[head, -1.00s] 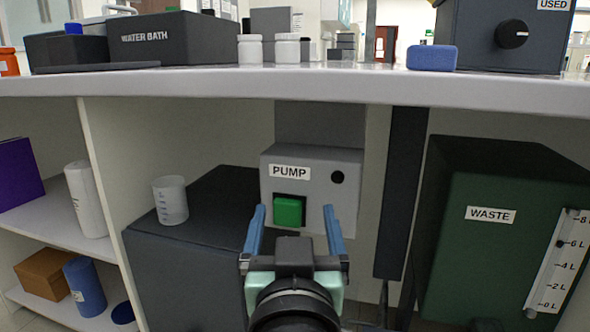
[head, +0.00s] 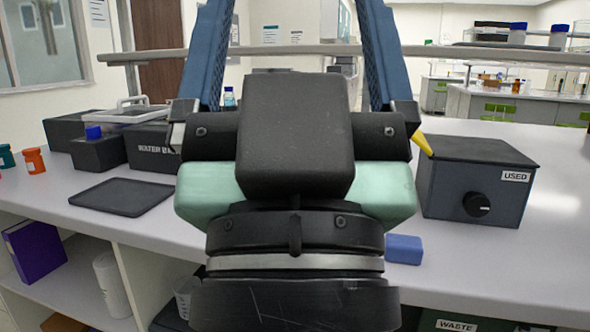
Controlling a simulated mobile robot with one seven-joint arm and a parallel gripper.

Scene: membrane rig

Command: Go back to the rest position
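My gripper (head: 290,35) fills the middle of the head view, close to the camera and pointing up and away. Its two blue fingers stand wide apart with nothing between them. Their tips run out of the top of the picture. My gripper is in front of the bench (head: 530,265) as seen here and hides its middle part. I cannot see it touching anything. The pump is not in view.
The water bath (head: 152,140) and a dark tray (head: 122,197) are on the bench at left. The USED box (head: 475,185) with a knob and yellow tip is at right, near a blue block (head: 403,249). The waste tank (head: 450,322) shows below.

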